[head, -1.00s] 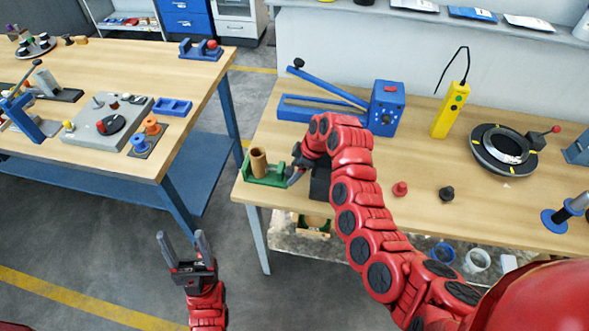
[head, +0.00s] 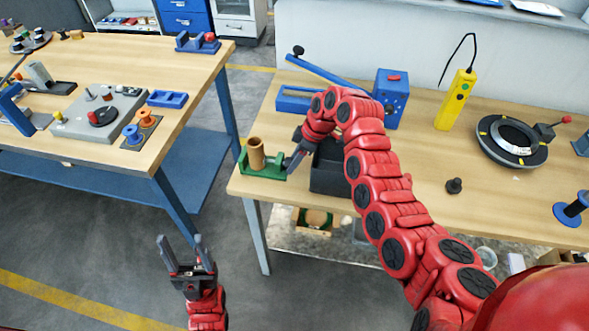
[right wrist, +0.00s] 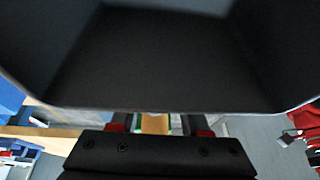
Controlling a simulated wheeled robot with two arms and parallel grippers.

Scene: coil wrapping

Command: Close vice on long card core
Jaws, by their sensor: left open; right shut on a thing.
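The green vice (head: 262,172) sits at the left end of the right-hand bench. The brown card core (head: 256,152) stands upright in it, leaning slightly. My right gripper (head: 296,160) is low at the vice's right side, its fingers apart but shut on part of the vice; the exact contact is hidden. In the right wrist view, the card core (right wrist: 155,123) shows between the fingers, with a strip of green beside it. My left gripper (head: 187,262) is open and empty, away from the bench, over the floor.
A dark box (head: 328,178) stands right of the vice beneath my right arm and fills much of the right wrist view (right wrist: 160,60). A blue lever tool (head: 390,100) stands behind. A black knob (head: 454,186) lies to the right. A gap separates the left bench (head: 205,75).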

